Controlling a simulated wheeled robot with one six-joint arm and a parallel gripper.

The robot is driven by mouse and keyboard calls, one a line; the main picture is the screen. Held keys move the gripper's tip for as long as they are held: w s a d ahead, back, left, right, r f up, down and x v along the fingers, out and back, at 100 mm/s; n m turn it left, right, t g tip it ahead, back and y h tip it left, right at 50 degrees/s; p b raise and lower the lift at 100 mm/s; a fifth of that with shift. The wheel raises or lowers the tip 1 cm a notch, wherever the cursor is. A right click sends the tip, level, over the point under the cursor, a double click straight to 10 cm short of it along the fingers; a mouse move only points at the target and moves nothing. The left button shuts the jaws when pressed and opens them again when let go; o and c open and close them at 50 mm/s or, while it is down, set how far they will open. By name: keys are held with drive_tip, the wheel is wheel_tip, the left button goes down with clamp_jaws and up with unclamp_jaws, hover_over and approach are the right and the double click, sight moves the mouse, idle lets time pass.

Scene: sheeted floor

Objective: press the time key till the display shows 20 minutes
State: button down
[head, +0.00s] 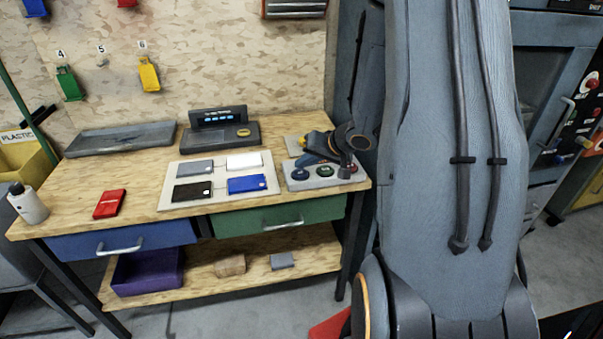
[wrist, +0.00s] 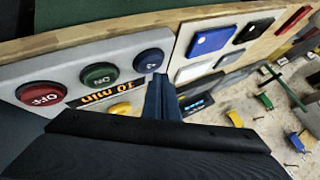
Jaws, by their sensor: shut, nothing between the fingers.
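The grey control panel (head: 318,183) stands at the right end of the workbench. In the wrist view its face shows a red OFF key (wrist: 41,95), a green key (wrist: 99,76) and a blue key (wrist: 149,61) with a white symbol. The display (wrist: 98,96) reads 10 min in orange, upside down in this view. My gripper (wrist: 158,82) is shut and empty, its tips close beside the blue key; I cannot tell whether they touch it. In the head view my gripper (head: 302,158) is over the left part of the panel, partly hiding it.
Beside the panel lies a board (head: 168,198) with grey, white, black and blue cards. A card terminal (head: 220,133) stands behind it. A red item (head: 110,204), a white bottle (head: 29,203) and a grey tray (head: 122,139) are farther left. The bench front is mostly clear.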

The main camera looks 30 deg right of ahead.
sight(303, 174)
drive_tip(key=shift+f, duration=0.2)
drive_tip(key=shift+f, duration=0.25)
drive_tip(key=shift+f, duration=0.35)
idle(0.7)
drive_tip(key=shift+r+p, duration=0.15)
drive_tip(key=shift+p, duration=0.3)
drive_tip(key=shift+r+p, duration=0.7)
drive_tip(key=shift+p, duration=0.35)
wheel_tip(303, 174, up, 5)
drive_tip(key=p, duration=0.6)
drive_tip(key=shift+w, duration=0.1)
idle(0.4)
